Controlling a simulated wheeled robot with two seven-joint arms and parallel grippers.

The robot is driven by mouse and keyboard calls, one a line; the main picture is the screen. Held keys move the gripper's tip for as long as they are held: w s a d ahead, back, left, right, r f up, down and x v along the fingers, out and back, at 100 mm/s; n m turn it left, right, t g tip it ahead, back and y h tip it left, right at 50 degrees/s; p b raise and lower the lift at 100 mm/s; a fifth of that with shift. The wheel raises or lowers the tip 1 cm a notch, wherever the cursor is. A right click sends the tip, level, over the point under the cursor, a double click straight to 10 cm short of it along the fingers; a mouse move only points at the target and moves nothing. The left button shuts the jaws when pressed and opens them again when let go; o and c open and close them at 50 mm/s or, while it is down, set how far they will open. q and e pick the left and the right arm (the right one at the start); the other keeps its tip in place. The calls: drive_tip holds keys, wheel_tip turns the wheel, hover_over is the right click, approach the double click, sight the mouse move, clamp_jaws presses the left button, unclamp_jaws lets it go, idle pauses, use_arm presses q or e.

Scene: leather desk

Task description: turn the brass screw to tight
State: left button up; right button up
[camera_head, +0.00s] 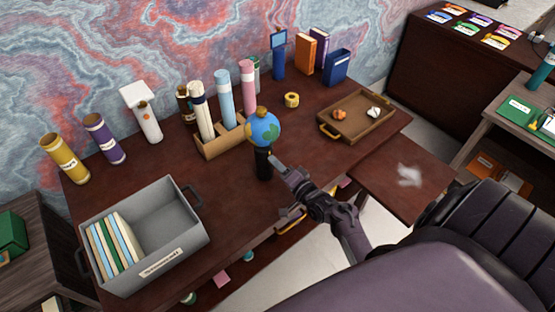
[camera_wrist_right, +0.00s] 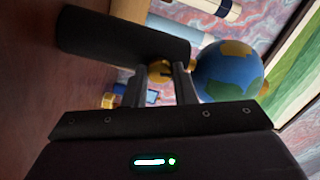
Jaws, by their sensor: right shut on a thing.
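A small globe (camera_head: 263,129) with blue seas and green and tan land stands on a black cylindrical base (camera_head: 263,165) near the desk's front edge. In the right wrist view the globe (camera_wrist_right: 228,72) is on the right and the black base (camera_wrist_right: 120,35) on the left. The brass screw (camera_wrist_right: 158,70) sits between them, at the globe's neck. My right gripper (camera_wrist_right: 163,80) is shut on the screw, its fingers hiding part of it. In the head view my right gripper (camera_head: 275,162) comes from the lower right and touches the neck region; the screw cannot be made out there.
A wooden holder (camera_head: 222,143) with rolled tubes stands behind the globe. A grey file box (camera_head: 190,236) is at the left and a wooden tray (camera_head: 358,128) at the right. A brass tape roll (camera_head: 291,100) lies farther back. A dark chair (camera_head: 490,235) fills the lower right.

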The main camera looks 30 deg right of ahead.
drive_tip(key=shift+m, duration=0.7)
drive_tip(key=shift+p, duration=0.3)
drive_tip(key=o, duration=1)
drive_tip(key=shift+s, duration=0.1)
drive_tip(key=s+b, duration=0.1)
drive_tip(key=s, duration=0.6)
drive_tip(key=shift+s+d+b, duration=0.3)
drive_tip(key=shift+d+b, duration=0.05)
